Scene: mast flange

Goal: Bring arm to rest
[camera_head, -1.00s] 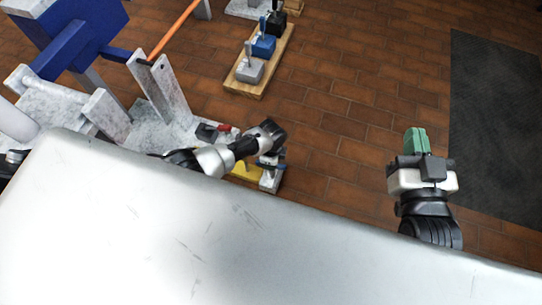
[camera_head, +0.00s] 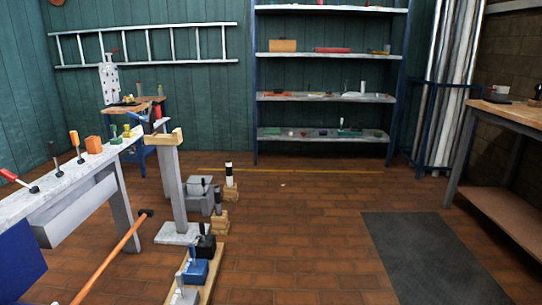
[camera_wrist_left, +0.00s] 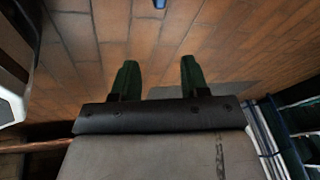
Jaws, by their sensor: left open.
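My left gripper (camera_wrist_left: 157,66) shows in the left wrist view with its two green fingers spread apart. Nothing is between the fingers. Brick floor lies beyond the fingertips, and the gripper touches nothing there. Neither arm shows in the head view now. My right gripper is in neither current view.
A long workbench (camera_head: 62,190) with tools stands at the left. Wooden blocks with blue and black clamps (camera_head: 195,272) sit on the floor. A shelf unit (camera_head: 325,97) stands at the back, a wooden bench (camera_head: 508,115) at right. Floor around the dark mat (camera_head: 430,250) is clear.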

